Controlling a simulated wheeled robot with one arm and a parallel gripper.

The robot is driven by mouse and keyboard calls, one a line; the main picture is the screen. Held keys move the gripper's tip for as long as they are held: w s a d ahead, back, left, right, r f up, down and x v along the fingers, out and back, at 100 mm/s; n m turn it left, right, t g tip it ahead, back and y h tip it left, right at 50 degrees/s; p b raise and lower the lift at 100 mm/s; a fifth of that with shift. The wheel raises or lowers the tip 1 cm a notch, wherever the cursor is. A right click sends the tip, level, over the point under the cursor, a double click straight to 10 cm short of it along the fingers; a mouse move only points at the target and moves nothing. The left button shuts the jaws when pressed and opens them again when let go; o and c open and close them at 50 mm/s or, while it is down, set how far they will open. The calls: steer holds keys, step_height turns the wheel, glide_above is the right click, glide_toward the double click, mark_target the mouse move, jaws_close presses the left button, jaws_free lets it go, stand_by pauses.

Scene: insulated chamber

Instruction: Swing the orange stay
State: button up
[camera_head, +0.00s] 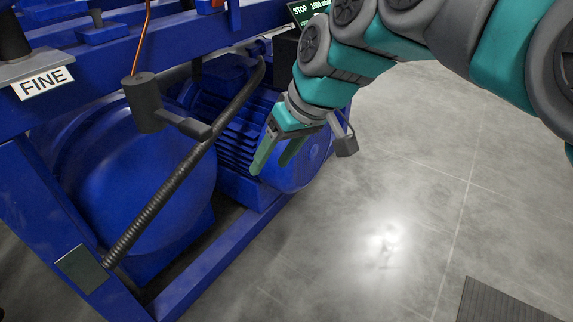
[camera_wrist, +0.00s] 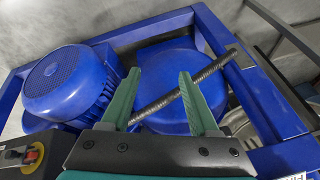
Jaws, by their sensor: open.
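A thin orange line (camera_head: 143,38), a rod or cable, rises from the top of a dark grey cylinder (camera_head: 146,102) in the head view. It is the only orange thing I make out; I cannot tell whether it is the stay. My gripper (camera_head: 270,168) is open, its two green fingers pointing down in front of the blue motor (camera_head: 232,125), right of the orange line and apart from it. In the wrist view my gripper (camera_wrist: 159,74) has its fingers spread, with a dark ribbed hose (camera_wrist: 165,101) seen crossing between them. I cannot tell how near the hose is.
A blue frame (camera_head: 215,262) surrounds the motor and a round blue tank (camera_head: 135,190). The ribbed hose (camera_head: 180,172) slants across in front of them. A "FINE" label (camera_head: 43,82) is at upper left. Grey floor (camera_head: 400,200) at right is clear, with a dark mat (camera_head: 510,303) at lower right.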

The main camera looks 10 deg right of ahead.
steer(key=shift+s+d+f, duration=0.55)
steer(key=shift+s+f, duration=0.15)
steer(key=shift+f, duration=0.05)
